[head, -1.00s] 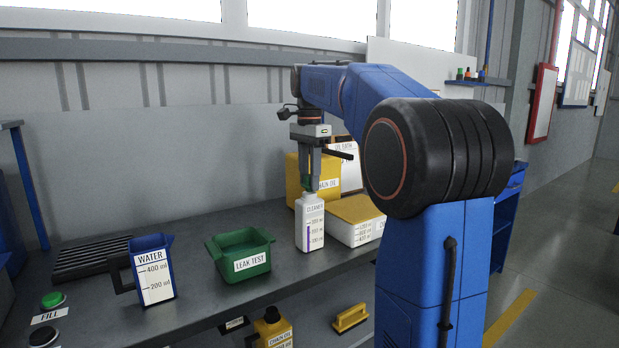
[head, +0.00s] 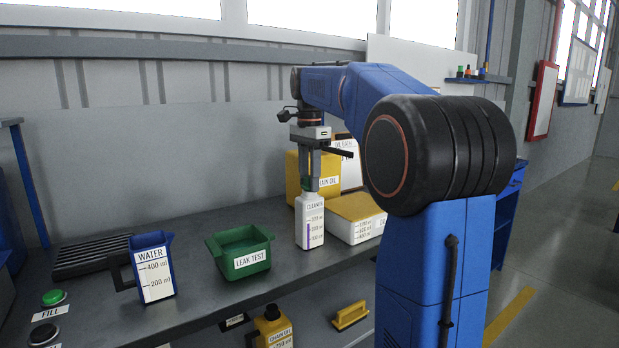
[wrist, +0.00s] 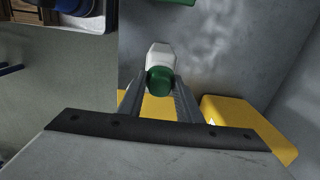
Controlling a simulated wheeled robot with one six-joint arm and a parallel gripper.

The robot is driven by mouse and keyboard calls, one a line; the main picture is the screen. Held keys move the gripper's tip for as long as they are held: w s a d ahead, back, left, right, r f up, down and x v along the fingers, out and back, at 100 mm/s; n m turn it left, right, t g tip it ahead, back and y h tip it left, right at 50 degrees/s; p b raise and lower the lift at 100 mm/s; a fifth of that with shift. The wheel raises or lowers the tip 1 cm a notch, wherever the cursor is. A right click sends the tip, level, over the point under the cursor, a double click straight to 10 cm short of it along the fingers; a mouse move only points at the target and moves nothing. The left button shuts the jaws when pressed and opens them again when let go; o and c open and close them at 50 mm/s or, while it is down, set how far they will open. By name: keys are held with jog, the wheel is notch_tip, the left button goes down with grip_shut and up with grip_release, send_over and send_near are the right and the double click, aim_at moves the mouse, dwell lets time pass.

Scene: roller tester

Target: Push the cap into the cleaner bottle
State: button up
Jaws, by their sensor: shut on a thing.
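The white cleaner bottle (head: 310,222) stands upright on the bench, with a label and a volume scale on its front. My gripper (head: 309,187) points straight down over the bottle's top. In the wrist view the green cap (wrist: 160,81) sits between the two fingers of my gripper (wrist: 160,90), which are shut on it. The white bottle (wrist: 161,57) shows just beyond the cap in that view. The cap is at the bottle's mouth, mostly hidden by the fingers in the head view. I cannot tell how deep it sits.
A green leak test tray (head: 240,253) stands left of the bottle, and a blue water jug (head: 153,268) farther left. A white box with a yellow lid (head: 355,208) is close on the right.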

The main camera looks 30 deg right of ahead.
jog(key=shift+f, duration=0.4)
jog(key=o, duration=1.1)
jog(key=shift+o, duration=0.2)
notch_tip(320, 180, up, 12)
jog(key=s+a+f+n+t, duration=0.2)
jog(key=s+a+f+n, duration=0.8)
jog(key=s+f, duration=0.4)
jog(key=s+a+f+n+t, duration=0.1)
jog(key=s+a+f+n, duration=0.2)
jog(key=s+f, duration=0.5)
jog(key=s+a+f+n+t, duration=0.1)
jog(key=s+f+n, duration=0.3)
jog(key=s+f, duration=0.4)
notch_tip(320, 180, down, 6)
jog(key=shift+s+a+r+n+t, duration=0.2)
jog(key=shift+a+n+t, duration=0.15)
jog(key=shift+a, duration=0.55)
